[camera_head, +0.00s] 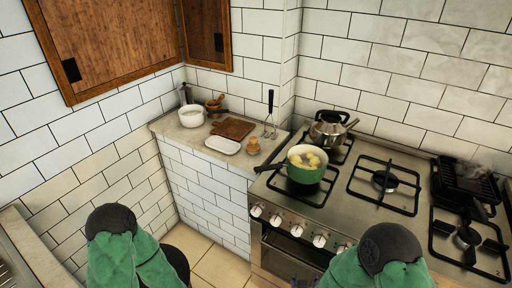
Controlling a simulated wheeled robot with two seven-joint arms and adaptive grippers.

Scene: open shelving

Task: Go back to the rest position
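Parts of my two arms, green with dark round caps, show at the bottom edge, one at the left and one at the right. Neither gripper shows, so I cannot see its fingers or anything it may hold. A green pot (308,175) with yellowish round pieces (305,160) in it stands on the front left burner of the stove (345,205). Its dark handle points left. My arms appear apart from the pot and the counter.
The tiled counter (172,128) holds a white pot (191,116), a wooden board (233,129), a white dish (222,145) and a small brownish item (253,146). A kettle (328,130) and a black grill pan (466,180) stand on the stove. Wooden cabinets (110,42) hang above.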

